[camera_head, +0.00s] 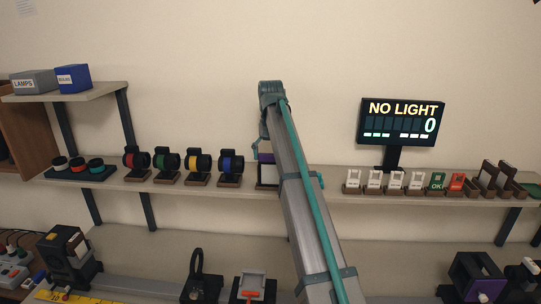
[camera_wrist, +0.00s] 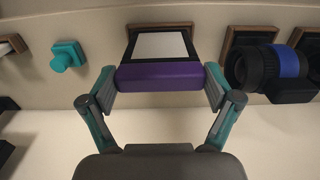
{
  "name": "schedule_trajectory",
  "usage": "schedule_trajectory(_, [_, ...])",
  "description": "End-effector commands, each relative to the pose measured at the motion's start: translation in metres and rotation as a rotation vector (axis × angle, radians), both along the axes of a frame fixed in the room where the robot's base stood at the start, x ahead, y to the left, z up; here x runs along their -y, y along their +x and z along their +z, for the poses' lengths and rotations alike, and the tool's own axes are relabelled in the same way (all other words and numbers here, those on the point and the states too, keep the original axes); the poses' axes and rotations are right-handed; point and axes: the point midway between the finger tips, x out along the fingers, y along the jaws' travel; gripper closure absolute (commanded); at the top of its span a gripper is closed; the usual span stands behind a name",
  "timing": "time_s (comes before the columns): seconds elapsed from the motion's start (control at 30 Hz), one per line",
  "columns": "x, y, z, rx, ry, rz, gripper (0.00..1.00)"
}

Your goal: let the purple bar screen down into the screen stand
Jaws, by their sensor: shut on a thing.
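The purple bar screen is a white panel in a dark frame with a purple bar (camera_wrist: 160,77) along its top. My gripper (camera_wrist: 160,88) is shut on the two ends of this bar in the wrist view. The wooden screen stand (camera_wrist: 160,25) shows beyond the panel's far edge, lined up with it. I cannot tell whether the panel's lower edge is inside the stand or just above it. In the head view the screen (camera_head: 267,173) is upright over the stand on the shelf, partly hidden by my arm.
The blue-ringed lens (camera_wrist: 289,62) on its stand is close to the right in the wrist view. A teal knob-like piece (camera_wrist: 67,56) is to the left. In the head view, white holders (camera_head: 375,181) stand further right on the shelf. The display (camera_head: 401,121) reads NO LIGHT.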

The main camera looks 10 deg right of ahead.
Motion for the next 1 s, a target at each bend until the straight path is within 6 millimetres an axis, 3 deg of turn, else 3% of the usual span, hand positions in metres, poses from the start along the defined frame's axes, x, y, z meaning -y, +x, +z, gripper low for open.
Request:
schedule_trajectory(0.07, [0.0,0.0,-0.001,0.0,0.0,0.0,0.69])
schedule_trajectory(0.1, [0.0,0.0,-0.001,0.0,0.0,0.0,0.1])
schedule_trajectory(0.17, [0.0,0.0,-0.001,0.0,0.0,0.0,0.0])
schedule_trajectory(0.6, [0.0,0.0,0.002,0.0,0.0,0.0,0.0])
schedule_trajectory(0.9, [0.0,0.002,0.037,0.006,0.0,0.0,0.0])
schedule_trajectory(1.0, [0.005,-0.016,0.026,0.01,0.0,0.043,0.0])
